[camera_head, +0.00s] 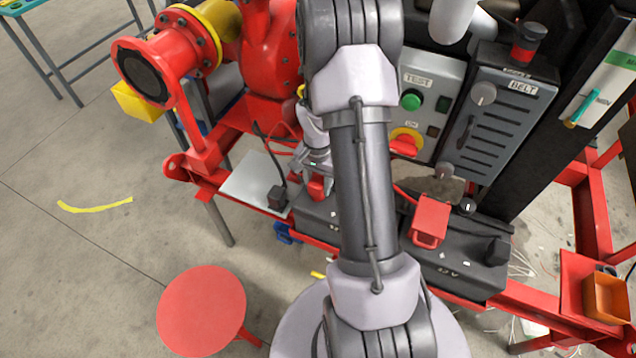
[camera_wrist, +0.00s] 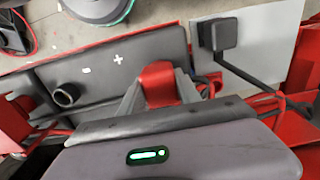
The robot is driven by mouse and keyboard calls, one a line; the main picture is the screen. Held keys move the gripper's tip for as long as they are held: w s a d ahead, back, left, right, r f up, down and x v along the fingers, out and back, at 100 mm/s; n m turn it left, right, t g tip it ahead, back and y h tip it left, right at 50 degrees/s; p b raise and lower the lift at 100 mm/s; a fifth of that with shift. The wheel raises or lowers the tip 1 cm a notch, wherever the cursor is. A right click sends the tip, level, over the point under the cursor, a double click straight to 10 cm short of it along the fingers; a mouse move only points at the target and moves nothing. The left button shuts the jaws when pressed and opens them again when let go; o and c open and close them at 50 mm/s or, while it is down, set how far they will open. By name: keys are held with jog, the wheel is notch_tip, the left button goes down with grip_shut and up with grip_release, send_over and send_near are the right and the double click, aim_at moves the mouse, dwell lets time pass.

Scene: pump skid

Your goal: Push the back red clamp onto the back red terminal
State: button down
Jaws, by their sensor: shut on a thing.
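My gripper (camera_head: 317,168) is shut on a red clamp (camera_wrist: 158,82), with one finger on each side of it in the wrist view. The clamp (camera_head: 317,187) also shows below my gripper in the head view. It is at the end of a dark battery (camera_wrist: 105,62) marked with a white plus. I cannot tell whether the clamp touches the battery or sits on a terminal. The red terminal itself is not visible, probably hidden by the clamp and my gripper. In the head view, my arm covers part of this battery (camera_head: 318,212).
A black clamp (camera_wrist: 218,34) with a cable lies on a pale plate (camera_head: 245,183) beside the battery. A second battery (camera_head: 455,268) has a red piece (camera_head: 431,221) on it. A control panel (camera_head: 428,98) and a red pump (camera_head: 268,50) stand behind. Cables run near my gripper.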

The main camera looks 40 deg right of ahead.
jog(key=c, duration=0.8)
grip_release()
jog(key=shift+o, duration=0.2)
jog(key=shift+r, duration=0.1)
notch_tip(320, 180, up, 17)
jog(key=p, duration=0.6)
jog(key=shift+r, duration=0.15)
jog(key=a+r+n+t+b, duration=0.1)
jog(key=a+r+n+t, duration=0.15)
jog(key=a+r, duration=0.6)
jog(key=s+a+r+n+t+y+b, duration=0.1)
jog(key=s+a+r+n, duration=0.2)
jog(key=s+a, duration=0.3)
jog(key=s+a+r+n+t+y+b, duration=0.1)
jog(key=s+a, duration=0.5)
jog(key=a, duration=0.7)
notch_tip(320, 180, up, 2)
jog(key=n+t, duration=0.1)
jog(key=n, duration=0.1)
jog(key=shift+s+n+b, duration=0.2)
jog(key=shift+n+b, duration=0.1)
jog(key=shift+n, duration=0.05)
